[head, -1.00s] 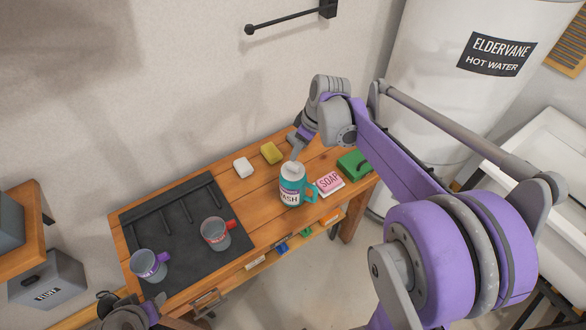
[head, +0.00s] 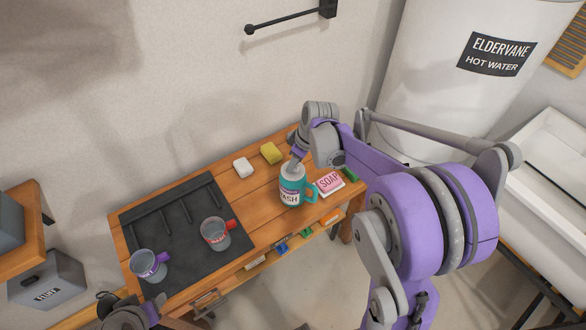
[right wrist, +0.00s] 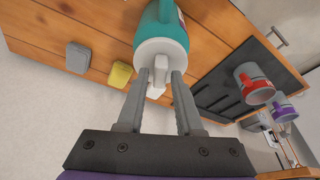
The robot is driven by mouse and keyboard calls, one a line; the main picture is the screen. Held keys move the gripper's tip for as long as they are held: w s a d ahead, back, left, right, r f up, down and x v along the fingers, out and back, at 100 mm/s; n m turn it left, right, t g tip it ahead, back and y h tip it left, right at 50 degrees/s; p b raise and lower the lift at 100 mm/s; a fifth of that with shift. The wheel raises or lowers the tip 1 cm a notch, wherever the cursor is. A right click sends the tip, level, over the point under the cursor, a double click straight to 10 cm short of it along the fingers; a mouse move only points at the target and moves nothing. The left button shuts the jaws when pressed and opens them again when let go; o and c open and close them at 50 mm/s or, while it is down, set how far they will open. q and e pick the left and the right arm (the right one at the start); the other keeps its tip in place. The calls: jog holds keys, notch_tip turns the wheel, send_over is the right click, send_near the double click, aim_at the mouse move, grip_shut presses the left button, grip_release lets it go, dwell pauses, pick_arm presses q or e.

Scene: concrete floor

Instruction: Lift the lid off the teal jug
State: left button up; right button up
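The teal jug (head: 290,189) stands upright near the right end of the wooden workbench, with its handle to the right. Its pale lid (right wrist: 158,49) with a white knob (right wrist: 160,66) sits on top and faces the right wrist camera. My right gripper (right wrist: 161,76) is just above the lid, fingers apart, with the knob between the fingertips. In the head view the right gripper (head: 294,162) partly hides the lid. Part of my left arm's end (head: 128,315) shows at the bottom left; its fingers are not clear.
A pink soap box (head: 329,182) lies close right of the jug, with a green item (head: 350,174) beyond it. A yellow sponge (head: 271,153) and white block (head: 243,168) lie behind. A red-handled mug (head: 215,233) and purple-handled mug (head: 149,265) stand on the dark mat (head: 180,205).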

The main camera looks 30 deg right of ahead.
grip_shut()
